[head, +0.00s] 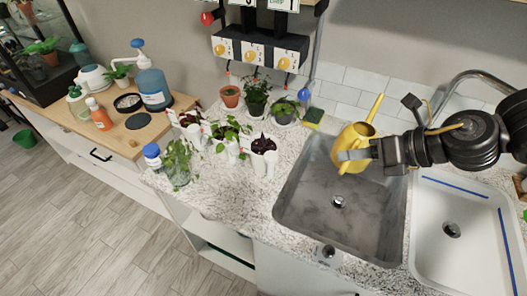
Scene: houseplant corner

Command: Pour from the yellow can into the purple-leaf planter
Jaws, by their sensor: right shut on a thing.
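The yellow can (354,134) is held by my right gripper (348,155) above the grey sink basin, near its back edge. The gripper is shut on the can; its long spout points up and to the right. The purple-leaf planter (259,168) is a white pot with dark purple leaves on the granite counter, left of the sink. The can is to the right of this planter and apart from it. My left gripper is not in view.
A green-leaf white planter (232,153) and another white planter with dark reddish leaves (191,132) stand left of the purple one. Potted plants (231,97) stand behind. A glass jar with a plant (178,172) is at the counter's left. A tap (468,74) arches behind the sinks.

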